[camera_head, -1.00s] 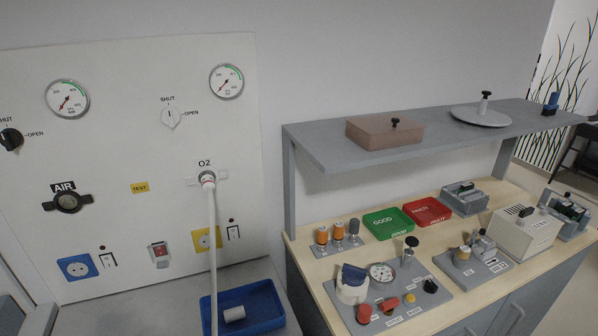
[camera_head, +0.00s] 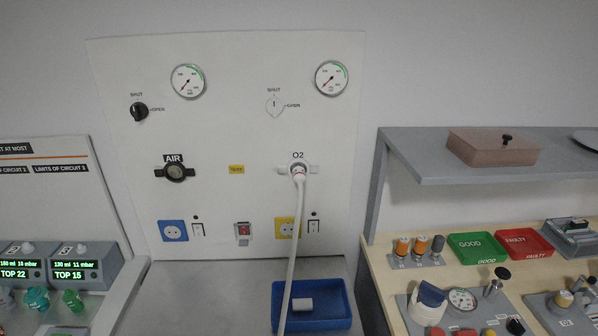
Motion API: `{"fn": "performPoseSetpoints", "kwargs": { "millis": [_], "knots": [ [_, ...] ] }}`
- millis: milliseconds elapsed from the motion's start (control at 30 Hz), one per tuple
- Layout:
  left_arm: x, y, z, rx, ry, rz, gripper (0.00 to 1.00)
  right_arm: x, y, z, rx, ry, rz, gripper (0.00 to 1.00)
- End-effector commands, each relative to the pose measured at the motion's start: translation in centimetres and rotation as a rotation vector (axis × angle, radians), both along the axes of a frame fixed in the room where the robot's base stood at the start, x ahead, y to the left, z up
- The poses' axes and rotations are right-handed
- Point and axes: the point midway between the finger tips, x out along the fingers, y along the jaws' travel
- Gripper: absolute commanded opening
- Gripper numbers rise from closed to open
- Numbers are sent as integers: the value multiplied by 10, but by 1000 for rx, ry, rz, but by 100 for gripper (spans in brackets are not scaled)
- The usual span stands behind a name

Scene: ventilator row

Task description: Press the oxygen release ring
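The O2 outlet (camera_head: 299,169) is on the white wall panel (camera_head: 240,120), under the label "O2". The release ring itself is too small to tell apart from the fitting. Neither of my grippers is in view.
A black AIR outlet (camera_head: 175,172) is left of O2. A blue tray (camera_head: 338,327) with a white cylinder (camera_head: 302,304) stands below the panel. A shelf (camera_head: 420,170) and workbench stand right. Monitors (camera_head: 85,270) stand left.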

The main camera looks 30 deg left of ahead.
Motion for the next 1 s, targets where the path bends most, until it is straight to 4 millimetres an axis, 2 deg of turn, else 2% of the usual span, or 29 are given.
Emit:
{"fn": "performPoseSetpoints", "kwargs": {
  "millis": [33, 200, 1000],
  "knots": [
    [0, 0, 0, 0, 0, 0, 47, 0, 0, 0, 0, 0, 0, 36],
    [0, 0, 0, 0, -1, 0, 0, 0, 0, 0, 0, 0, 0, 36],
    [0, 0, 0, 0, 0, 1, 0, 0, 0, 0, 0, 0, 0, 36]
  ]
}}
